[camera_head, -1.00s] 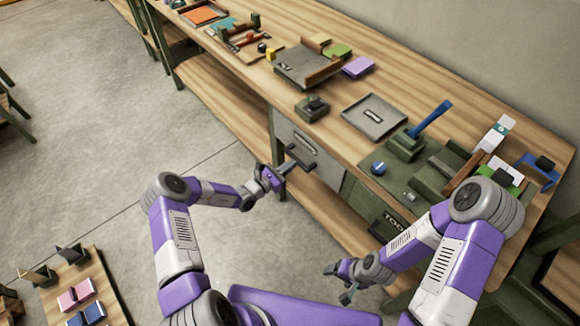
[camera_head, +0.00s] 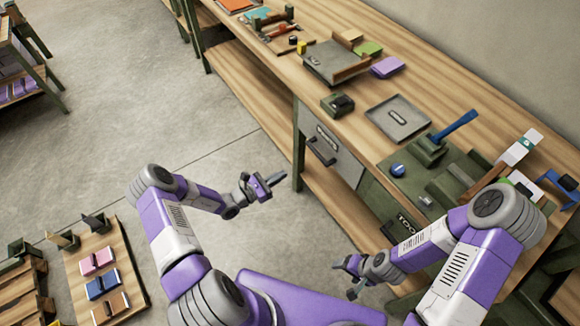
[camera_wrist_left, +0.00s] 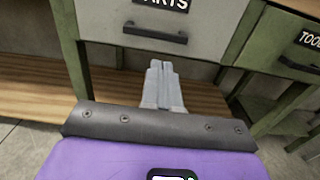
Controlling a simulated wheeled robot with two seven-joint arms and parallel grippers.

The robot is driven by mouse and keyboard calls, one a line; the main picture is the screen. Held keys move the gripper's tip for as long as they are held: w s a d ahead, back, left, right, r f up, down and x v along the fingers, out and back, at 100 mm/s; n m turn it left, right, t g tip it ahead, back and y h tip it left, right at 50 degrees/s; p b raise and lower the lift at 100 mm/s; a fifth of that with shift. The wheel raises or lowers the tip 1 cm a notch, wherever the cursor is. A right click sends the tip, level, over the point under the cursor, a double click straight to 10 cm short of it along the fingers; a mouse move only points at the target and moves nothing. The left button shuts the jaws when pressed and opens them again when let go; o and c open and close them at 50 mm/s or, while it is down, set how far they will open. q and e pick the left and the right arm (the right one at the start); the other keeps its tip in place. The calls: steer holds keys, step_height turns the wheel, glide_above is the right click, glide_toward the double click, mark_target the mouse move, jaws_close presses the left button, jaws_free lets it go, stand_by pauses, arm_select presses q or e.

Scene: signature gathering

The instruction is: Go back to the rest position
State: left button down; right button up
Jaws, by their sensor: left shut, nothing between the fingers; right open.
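My left gripper (camera_head: 273,181) is in front of the workbench, over the floor, short of the grey drawer (camera_head: 331,157). Its fingers are together with nothing between them, and they also show in the left wrist view (camera_wrist_left: 162,86). In that view the drawer front (camera_wrist_left: 190,25) with its dark handle and a partly cut-off label lies ahead, shut and apart from the fingertips. My right gripper (camera_head: 345,278) is open and empty, low in front of the bench near the drawer labelled TOOLS, whose label is partly hidden by my right arm.
The wooden workbench (camera_head: 440,90) carries a grey tray (camera_head: 398,118), a small dark green device (camera_head: 337,104), a blue-handled lever (camera_head: 452,128) and a purple block (camera_head: 387,67). A low wooden board (camera_head: 90,249) with coloured items is at the lower left. The floor between is clear.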

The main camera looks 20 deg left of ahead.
arm_select(q)
steer(key=shift+s+a, duration=0.15)
steer(key=s+d+f+m+g+h, duration=0.2)
steer(key=s+d+f+m+g, duration=0.1)
steer(key=s+d+m+g, duration=0.65)
steer(key=s+d+f+m+g+y, duration=0.2)
steer(key=s+m+g+y, duration=0.2)
steer(key=s+m+y, duration=0.4)
steer(key=s+m, duration=0.5)
steer(key=m, duration=0.3)
steer(key=shift+s+y, duration=0.2)
steer(key=shift+y, duration=0.2)
stand_by(0.5)
